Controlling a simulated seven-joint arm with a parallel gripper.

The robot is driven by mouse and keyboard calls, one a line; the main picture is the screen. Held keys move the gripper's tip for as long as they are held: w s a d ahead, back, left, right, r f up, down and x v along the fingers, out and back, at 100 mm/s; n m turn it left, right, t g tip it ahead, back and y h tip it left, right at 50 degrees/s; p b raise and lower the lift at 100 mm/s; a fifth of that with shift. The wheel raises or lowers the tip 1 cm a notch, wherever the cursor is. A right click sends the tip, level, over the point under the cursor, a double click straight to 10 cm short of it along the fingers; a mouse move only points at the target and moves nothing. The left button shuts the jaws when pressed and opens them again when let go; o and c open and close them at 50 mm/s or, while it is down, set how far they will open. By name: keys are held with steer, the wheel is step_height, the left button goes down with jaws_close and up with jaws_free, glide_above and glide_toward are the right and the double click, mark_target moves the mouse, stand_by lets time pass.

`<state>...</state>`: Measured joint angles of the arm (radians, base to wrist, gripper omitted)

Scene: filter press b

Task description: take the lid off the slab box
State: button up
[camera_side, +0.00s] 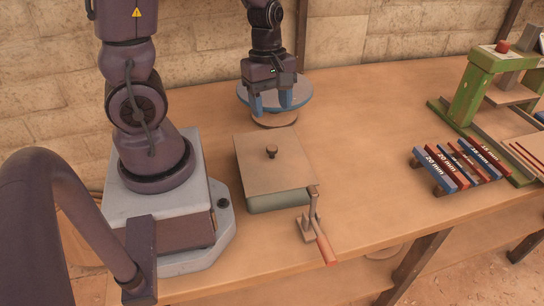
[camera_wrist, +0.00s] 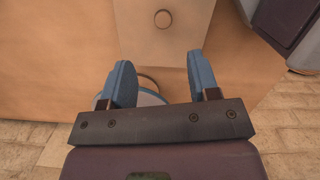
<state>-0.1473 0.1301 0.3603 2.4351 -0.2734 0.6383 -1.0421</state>
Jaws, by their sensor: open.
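The slab box (camera_side: 282,202) stands on the table in front of my arm's base, a greenish box under a flat tan lid. The lid (camera_side: 258,172) lies on it and has a small dark round knob (camera_side: 271,151) at its middle. In the wrist view the lid (camera_wrist: 185,35) is at the top, with the knob (camera_wrist: 163,18) showing as a circle. My gripper (camera_side: 281,110) has blue fingers pointing down, behind the box and apart from the lid. In the wrist view its fingers (camera_wrist: 162,80) are spread with nothing between them.
A blue-rimmed round turntable (camera_side: 305,92) is under my gripper. A lever with a red handle (camera_side: 326,247) stands at the box's front right corner. A rack of labelled bars (camera_side: 450,168) and a green press (camera_side: 468,92) are at the right. The table between is clear.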

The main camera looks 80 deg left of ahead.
glide_above(272, 147)
steer(key=f, duration=0.5)
steer(key=shift+a+f, duration=0.35)
steer(key=shift+a, duration=0.05)
steer(key=shift+d+f, duration=0.2)
steer(key=shift+f, duration=1.1)
steer(key=shift+d+f, duration=0.2)
steer(key=shift+f, duration=1.1)
steer(key=c, duration=1)
